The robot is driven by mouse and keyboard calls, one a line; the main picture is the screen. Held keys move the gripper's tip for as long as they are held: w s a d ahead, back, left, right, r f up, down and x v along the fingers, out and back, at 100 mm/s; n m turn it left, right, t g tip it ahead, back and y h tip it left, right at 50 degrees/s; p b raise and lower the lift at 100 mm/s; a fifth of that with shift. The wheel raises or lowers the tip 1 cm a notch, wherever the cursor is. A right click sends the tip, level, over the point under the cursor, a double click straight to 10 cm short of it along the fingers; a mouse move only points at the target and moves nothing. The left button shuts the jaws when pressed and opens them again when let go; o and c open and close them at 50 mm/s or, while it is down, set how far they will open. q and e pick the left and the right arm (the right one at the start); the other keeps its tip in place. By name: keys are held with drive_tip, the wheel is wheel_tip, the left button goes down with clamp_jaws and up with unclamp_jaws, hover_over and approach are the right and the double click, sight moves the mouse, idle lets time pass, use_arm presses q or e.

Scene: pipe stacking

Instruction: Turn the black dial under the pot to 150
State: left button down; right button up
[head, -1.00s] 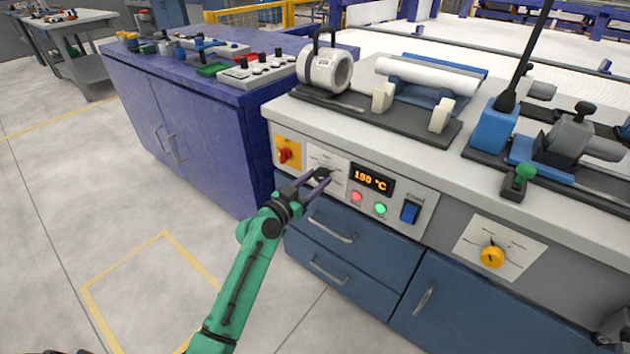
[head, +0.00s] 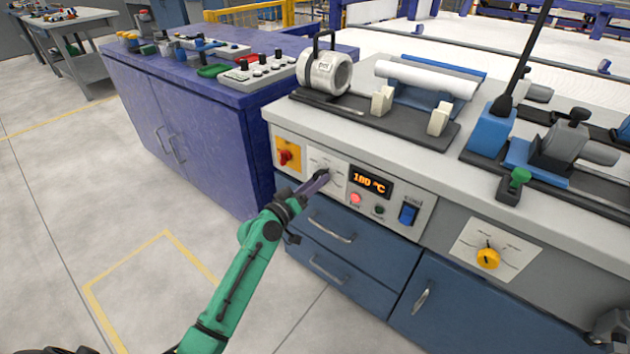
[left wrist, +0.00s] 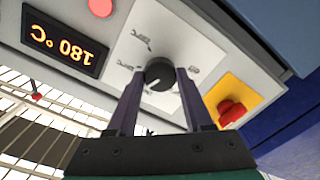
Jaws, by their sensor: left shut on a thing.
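The black dial (left wrist: 159,74) sits on a pale plate with printed marks on the machine's front panel. In the head view the dial (head: 323,173) is partly hidden by my left gripper (head: 318,181). In the left wrist view the fingers of my left gripper (left wrist: 158,84) are on both sides of the dial, shut on it. The orange display (head: 371,183) reads 180 °C. The white heater pot (head: 318,73) with a dark handle stands on the bench top above the panel. My right gripper is not in view.
A red switch on a yellow plate (head: 287,155) is left of the dial. A red light (head: 355,198), a dark green light (head: 378,210) and a blue switch (head: 409,213) are to its right. A yellow knob (head: 488,259) is farther right. Floor in front is clear.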

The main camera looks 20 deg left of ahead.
use_arm(q)
drive_tip(key=shift+n+p, duration=0.45)
drive_tip(key=shift+n, duration=1.75)
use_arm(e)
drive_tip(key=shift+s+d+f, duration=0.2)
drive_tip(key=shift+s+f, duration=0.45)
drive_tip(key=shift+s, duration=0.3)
use_arm(q)
drive_tip(key=shift+c, duration=1.5)
unclamp_jaws()
drive_tip(key=shift+s, duration=0.1)
drive_tip(key=b+v, duration=0.2)
drive_tip(key=v, duration=1.2)
drive_tip(key=shift+s, duration=0.15)
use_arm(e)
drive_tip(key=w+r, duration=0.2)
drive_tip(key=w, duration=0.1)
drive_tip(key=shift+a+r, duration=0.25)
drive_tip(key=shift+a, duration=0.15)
